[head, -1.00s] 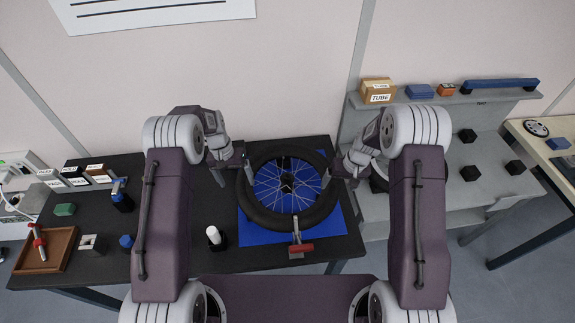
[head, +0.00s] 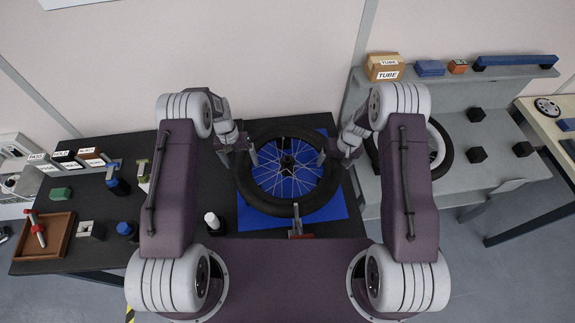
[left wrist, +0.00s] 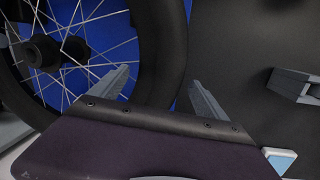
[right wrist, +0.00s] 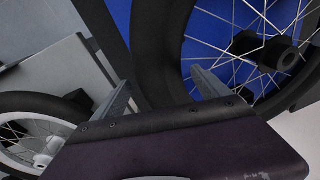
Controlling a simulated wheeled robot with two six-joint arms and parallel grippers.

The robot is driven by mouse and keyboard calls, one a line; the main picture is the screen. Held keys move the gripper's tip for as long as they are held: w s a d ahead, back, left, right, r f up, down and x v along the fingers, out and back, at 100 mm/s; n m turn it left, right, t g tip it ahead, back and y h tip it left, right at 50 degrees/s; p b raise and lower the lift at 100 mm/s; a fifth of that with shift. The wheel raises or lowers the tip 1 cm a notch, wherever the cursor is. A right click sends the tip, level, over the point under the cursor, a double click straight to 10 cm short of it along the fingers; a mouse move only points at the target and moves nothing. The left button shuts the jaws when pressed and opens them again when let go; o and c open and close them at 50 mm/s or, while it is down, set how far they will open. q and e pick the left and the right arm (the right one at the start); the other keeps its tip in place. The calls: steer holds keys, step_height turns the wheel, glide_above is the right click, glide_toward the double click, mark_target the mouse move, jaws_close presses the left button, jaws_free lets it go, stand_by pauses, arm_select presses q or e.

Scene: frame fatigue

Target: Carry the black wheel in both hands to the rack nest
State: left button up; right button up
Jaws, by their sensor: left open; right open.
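The black wheel (head: 288,164), with a thick black tyre and thin spokes, lies flat on a blue mat (head: 335,206) on the dark table. My left gripper (head: 240,158) is open at its left side; in the left wrist view the tyre (left wrist: 163,50) lies between the spread fingers. My right gripper (head: 335,157) is open at its right side; the tyre (right wrist: 158,50) lies between its fingers too. Neither gripper visibly closes on it. The grey rack (head: 456,185) stands to the right, with several black blocks (head: 477,155) on its face; which part is the nest is unclear.
A second wheel with a white rim (head: 438,146) rests on the rack, partly behind my right arm. A red-handled tool (head: 301,236) lies at the mat's front edge. A white-capped bottle (head: 213,222) stands left of the mat. A tube box (head: 384,67) sits on the rack's shelf.

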arm_select(q)
steer(key=shift+s+d+f, duration=0.1)
steer(key=shift+s+f, duration=0.1)
steer(key=shift+f, duration=0.25)
steer(key=shift+s+d+f, duration=0.1)
steer(key=shift+s+f, duration=0.05)
steer(key=shift+f, duration=0.3)
arm_select(e)
steer(key=shift+s+a+f, duration=0.15)
steer(key=shift+f, duration=0.75)
arm_select(q)
steer(key=shift+w+f, duration=0.15)
steer(key=shift+f, duration=0.2)
arm_select(e)
steer(key=shift+w+f, duration=0.2)
steer(key=shift+f, duration=0.2)
arm_select(q)
steer(key=shift+r, duration=0.1)
jaws_close()
arm_select(e)
steer(key=shift+r, duration=0.15)
jaws_close()
